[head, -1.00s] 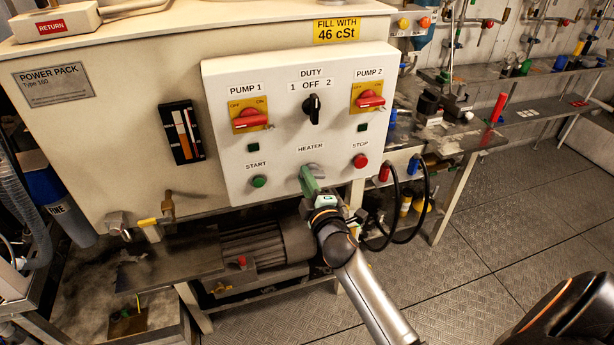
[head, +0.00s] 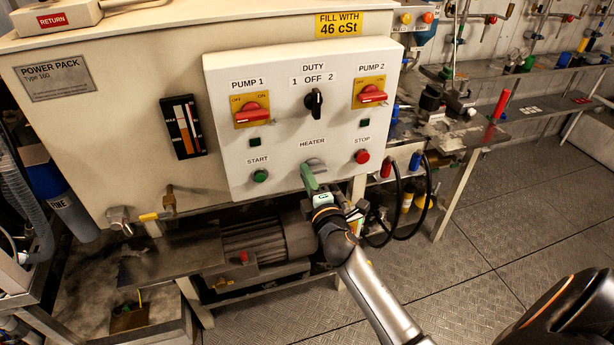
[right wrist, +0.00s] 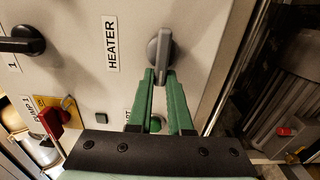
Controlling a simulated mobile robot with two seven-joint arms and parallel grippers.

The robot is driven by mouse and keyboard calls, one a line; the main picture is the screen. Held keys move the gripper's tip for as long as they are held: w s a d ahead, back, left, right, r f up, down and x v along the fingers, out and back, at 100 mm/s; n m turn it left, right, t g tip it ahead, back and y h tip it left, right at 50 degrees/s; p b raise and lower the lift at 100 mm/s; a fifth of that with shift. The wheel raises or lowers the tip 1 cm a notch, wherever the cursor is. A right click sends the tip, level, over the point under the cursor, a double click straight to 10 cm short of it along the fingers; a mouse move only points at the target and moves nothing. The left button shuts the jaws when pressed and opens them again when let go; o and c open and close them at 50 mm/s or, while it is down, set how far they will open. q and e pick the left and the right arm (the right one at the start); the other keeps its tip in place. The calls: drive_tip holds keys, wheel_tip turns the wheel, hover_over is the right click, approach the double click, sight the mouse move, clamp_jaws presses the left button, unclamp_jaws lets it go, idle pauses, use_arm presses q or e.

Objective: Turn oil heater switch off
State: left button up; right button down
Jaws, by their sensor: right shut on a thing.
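The oil heater switch is a grey rotary knob (head: 316,164) under the HEATER label on the white control panel (head: 222,110). My right gripper (head: 310,182) reaches up to it from below right and is shut on it. In the right wrist view the knob (right wrist: 159,50) has its bar between the tips of the green fingers (right wrist: 161,80). The bar runs nearly parallel to the HEATER lettering, with a slight tilt. The fingers hide its near end, and I see no position marks around it. My left gripper is not in view.
The green START button (head: 260,175) and red STOP button (head: 362,156) flank the knob. Above are the red PUMP 1 (head: 251,114) and PUMP 2 (head: 371,95) switches and the black DUTY switch (head: 314,102). A motor (head: 265,240) sits below the panel.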

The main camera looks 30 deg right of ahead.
drive_tip(key=c, duration=0.8)
unclamp_jaws()
drive_tip(key=shift+c, duration=0.2)
drive_tip(key=b+v, duration=0.1)
drive_tip(key=v, duration=1.1)
drive_tip(key=shift+s, duration=0.25)
drive_tip(key=s+a+f+m+g+y, duration=0.2)
drive_tip(key=s+a+f+m, duration=0.2)
drive_tip(key=f, duration=0.3)
drive_tip(key=s+a+f+m+g+y+p, duration=0.1)
drive_tip(key=s+a+f+m+g+y, duration=0.1)
drive_tip(key=s+a+f+m+g, duration=0.1)
drive_tip(key=s+a+f+m+g+y+p, duration=0.1)
drive_tip(key=s+a+f+m+g+y, duration=0.1)
drive_tip(key=s+a+f+m, duration=0.3)
drive_tip(key=s+f+m+g, duration=0.1)
drive_tip(key=s+f, duration=0.2)
drive_tip(key=f, duration=0.3)
drive_tip(key=shift+s+f+y, duration=0.25)
drive_tip(key=shift+s+y, duration=0.05)
drive_tip(key=shift+y, duration=0.1)
